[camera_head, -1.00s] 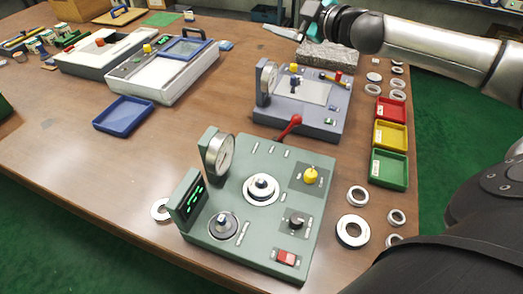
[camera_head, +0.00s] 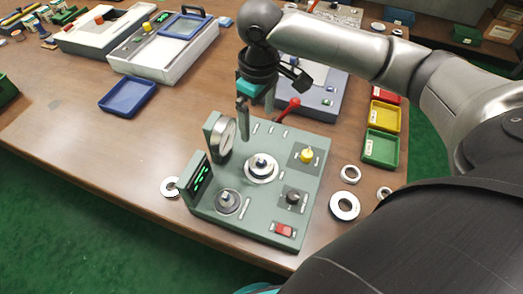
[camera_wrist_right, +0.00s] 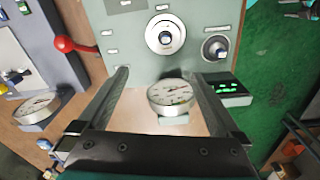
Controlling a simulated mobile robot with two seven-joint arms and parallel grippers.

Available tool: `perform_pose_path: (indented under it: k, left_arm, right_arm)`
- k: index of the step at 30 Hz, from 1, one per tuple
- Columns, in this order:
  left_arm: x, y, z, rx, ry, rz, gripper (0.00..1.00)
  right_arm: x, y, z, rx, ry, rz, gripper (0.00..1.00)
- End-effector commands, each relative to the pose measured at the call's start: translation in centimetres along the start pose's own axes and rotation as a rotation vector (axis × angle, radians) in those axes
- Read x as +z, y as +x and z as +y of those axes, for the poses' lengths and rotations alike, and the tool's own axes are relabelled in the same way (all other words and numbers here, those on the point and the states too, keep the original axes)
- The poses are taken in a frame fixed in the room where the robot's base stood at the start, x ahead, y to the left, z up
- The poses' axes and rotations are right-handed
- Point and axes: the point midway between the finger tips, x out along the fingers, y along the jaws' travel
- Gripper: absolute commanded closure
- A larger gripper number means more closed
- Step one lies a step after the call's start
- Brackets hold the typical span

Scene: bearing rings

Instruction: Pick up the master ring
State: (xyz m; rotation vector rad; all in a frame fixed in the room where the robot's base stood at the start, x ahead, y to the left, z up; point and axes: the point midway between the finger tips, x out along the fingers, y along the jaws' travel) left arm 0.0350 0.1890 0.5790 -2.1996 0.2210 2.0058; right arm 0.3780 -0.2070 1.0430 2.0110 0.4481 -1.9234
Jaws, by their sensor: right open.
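The green gauge station (camera_head: 275,205) stands on the table. A pale ring-shaped seat with a central post (camera_head: 261,168) is on its top; it also shows in the wrist view (camera_wrist_right: 165,34). A darker round piece on a smaller post (camera_head: 228,202) sits at the front left, also in the wrist view (camera_wrist_right: 215,48). I cannot tell for sure which ring is the master ring. My right gripper (camera_head: 243,120) is open and empty, pointing down above the station's back edge, near the dial gauge (camera_head: 223,137). My left gripper is not in view.
Loose metal rings lie right of the station, one large (camera_head: 344,205). Another ring (camera_head: 170,187) is partly hidden behind the green-lit display (camera_head: 200,180). A red-knobbed lever (camera_head: 293,103) stands behind. Green (camera_head: 381,149) and yellow (camera_head: 386,117) trays are at the right.

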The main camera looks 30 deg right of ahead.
Motion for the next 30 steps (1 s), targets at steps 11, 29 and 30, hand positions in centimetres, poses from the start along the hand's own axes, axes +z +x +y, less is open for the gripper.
perform_pose_path:
  k: [11, 29, 30]
  left_arm:
    - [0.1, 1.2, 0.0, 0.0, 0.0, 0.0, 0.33]
    - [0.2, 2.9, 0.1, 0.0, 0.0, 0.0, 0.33]
    - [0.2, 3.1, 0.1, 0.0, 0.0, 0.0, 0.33]
  right_arm:
    - [1.0, 5.1, -0.9, -0.018, -0.024, -0.047, 0.0]
    - [1.5, 12.7, -0.9, -0.015, -0.023, -0.044, 0.0]
    - [1.5, 13.3, -0.9, -0.015, -0.023, -0.043, 0.0]
